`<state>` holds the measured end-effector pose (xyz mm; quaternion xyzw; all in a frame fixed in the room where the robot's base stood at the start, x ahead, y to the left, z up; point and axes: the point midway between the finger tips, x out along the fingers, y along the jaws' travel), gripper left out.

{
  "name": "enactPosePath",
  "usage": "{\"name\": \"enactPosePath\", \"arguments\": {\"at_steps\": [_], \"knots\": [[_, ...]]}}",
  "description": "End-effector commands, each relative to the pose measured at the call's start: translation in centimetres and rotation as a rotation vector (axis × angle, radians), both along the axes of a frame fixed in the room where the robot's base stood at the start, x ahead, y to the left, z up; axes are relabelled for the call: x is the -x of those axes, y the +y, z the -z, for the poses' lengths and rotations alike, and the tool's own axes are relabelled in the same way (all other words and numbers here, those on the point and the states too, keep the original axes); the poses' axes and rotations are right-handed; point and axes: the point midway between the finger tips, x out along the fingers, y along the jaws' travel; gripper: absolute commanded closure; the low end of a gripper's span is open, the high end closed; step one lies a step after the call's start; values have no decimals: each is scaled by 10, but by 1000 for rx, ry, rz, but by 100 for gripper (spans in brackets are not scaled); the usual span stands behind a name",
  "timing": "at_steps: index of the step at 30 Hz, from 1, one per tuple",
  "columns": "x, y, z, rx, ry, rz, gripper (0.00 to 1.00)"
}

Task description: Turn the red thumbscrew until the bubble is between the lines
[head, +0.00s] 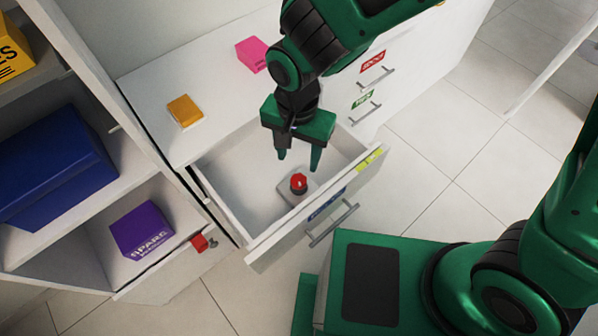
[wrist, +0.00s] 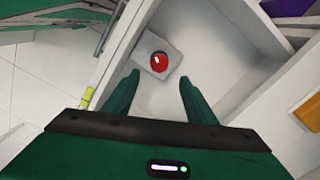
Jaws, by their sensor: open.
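The red thumbscrew (head: 298,184) stands on a small grey plate (head: 312,188) inside the open white drawer (head: 228,195). In the wrist view the thumbscrew (wrist: 159,61) shows just beyond the fingertips, roughly between them. My gripper (head: 298,162) is open and empty, pointing down above the thumbscrew, with no contact visible. A small yellow-green piece (head: 370,158) sits on the drawer's front edge and also shows in the wrist view (wrist: 87,97). It may be the level. I cannot make out a bubble or lines.
The drawer walls stand close around the thumbscrew. An orange box (head: 185,111) and a pink box (head: 252,54) rest on the white top. The left shelves hold a blue box (head: 58,165) and a purple box (head: 141,230). Floor (head: 445,135) to the right is clear.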

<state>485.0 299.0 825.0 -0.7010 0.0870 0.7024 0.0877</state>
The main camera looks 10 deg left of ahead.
Motion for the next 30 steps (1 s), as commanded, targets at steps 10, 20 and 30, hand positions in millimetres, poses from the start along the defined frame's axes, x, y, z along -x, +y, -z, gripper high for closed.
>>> {"name": "enactPosePath", "arguments": {"at_steps": [10, 20, 30], "knots": [[0, -2, 59, 4, 2, 0, 49], [0, -2, 94, 2, 0, 0, 49], [-1, -2, 98, 1, -1, 0, 49]]}}
